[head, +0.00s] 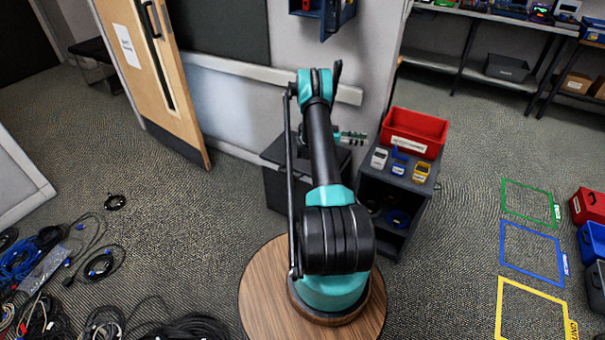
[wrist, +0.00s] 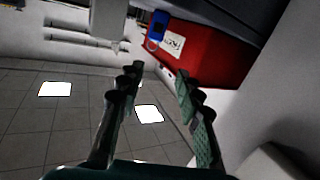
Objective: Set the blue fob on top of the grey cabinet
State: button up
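The blue fob (head: 400,162), with a loop, stands between a white one (head: 379,158) and a yellow one (head: 421,171) on the dark grey unit (head: 373,187). In the wrist view, which is tilted over, the blue fob (wrist: 158,27) shows beyond the fingertips, against the red bin. My gripper (head: 357,137) is level, just left of the red bin and mostly past my arm in the head view. In the wrist view my gripper (wrist: 152,78) has its fingers apart with nothing between them. A second dark grey cabinet (head: 285,192) stands partly behind my arm.
The red bin (head: 414,133) stands behind the fobs and also fills the upper right of the wrist view (wrist: 205,55). A dark box (head: 322,18) hangs on the wall. Cables (head: 35,265) lie on the floor at left. Taped floor squares (head: 531,249) lie at right.

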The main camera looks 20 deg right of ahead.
jog(key=s+a+r+n+t+y, duration=0.2)
jog(key=a+r+n+t+y, duration=0.15)
jog(key=a+r+n, duration=0.4)
jog(key=s+a+r+n+t+y, duration=0.3)
jog(key=a+r+n+t, duration=0.1)
jog(key=a+r, duration=0.55)
jog(key=s+a+n+t+y, duration=0.4)
jog(key=s+a+n+y, duration=0.5)
jog(key=s+a, duration=1.6)
jog(key=shift+a+n, duration=0.4)
jog(key=shift+n, duration=0.25)
jog(key=shift+r, duration=0.1)
jog(key=shift+c, duration=0.6)
